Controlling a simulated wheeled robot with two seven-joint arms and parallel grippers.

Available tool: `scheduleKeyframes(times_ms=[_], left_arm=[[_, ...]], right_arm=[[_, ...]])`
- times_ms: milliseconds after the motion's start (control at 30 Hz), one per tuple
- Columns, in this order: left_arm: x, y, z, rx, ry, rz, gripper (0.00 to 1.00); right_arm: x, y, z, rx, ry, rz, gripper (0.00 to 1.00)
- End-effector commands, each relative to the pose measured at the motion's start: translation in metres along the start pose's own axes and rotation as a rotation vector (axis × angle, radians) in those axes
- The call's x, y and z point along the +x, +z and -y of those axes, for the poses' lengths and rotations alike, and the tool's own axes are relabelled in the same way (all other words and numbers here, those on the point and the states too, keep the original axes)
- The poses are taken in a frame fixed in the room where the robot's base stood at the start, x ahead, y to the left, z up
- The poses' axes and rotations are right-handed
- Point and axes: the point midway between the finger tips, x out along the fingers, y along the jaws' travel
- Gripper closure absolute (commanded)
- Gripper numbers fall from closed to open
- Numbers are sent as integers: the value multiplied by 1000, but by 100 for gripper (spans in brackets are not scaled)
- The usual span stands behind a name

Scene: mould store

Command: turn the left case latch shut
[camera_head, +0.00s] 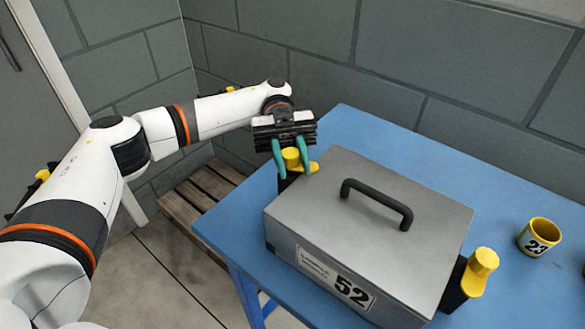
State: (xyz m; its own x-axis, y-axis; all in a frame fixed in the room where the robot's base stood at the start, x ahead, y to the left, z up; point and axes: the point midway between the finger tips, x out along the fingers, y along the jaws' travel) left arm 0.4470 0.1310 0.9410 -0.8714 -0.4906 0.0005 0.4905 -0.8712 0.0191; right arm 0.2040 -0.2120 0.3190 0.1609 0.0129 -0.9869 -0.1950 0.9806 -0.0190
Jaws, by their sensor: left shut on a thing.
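A grey metal case (330,203) with a black top handle (378,196) and the number 52 on its front label stands on the blue table. The left case latch (292,158), yellow on a black mount, sits at the case's left side. My left gripper (291,166) reaches down over it, its two green fingers shut on the latch knob. The latch's yellow lever points right, toward the case. The right case latch (480,270), also yellow on black, is at the case's right side. My right gripper is not in view.
The blue table (372,127) has free room behind the case. A yellow cup (539,237) marked 23 stands at the right. A wooden pallet (191,199) lies on the floor at the left. Grey block walls (330,50) close off the back.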

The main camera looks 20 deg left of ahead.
Motion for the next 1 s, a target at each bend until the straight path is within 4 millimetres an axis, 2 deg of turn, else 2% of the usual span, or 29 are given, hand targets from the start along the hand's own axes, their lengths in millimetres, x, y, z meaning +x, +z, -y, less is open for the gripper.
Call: scheduleKeyframes(times_ms=[533,567,700,1000], left_arm=[[0,3,0,3,-7,0,95],[0,3,0,3,-7,0,71],[0,2,0,2,-7,0,51],[0,3,0,0,-8,0,51]], right_arm=[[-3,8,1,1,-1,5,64],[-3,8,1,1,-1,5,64],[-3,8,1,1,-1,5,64],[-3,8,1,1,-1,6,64]])
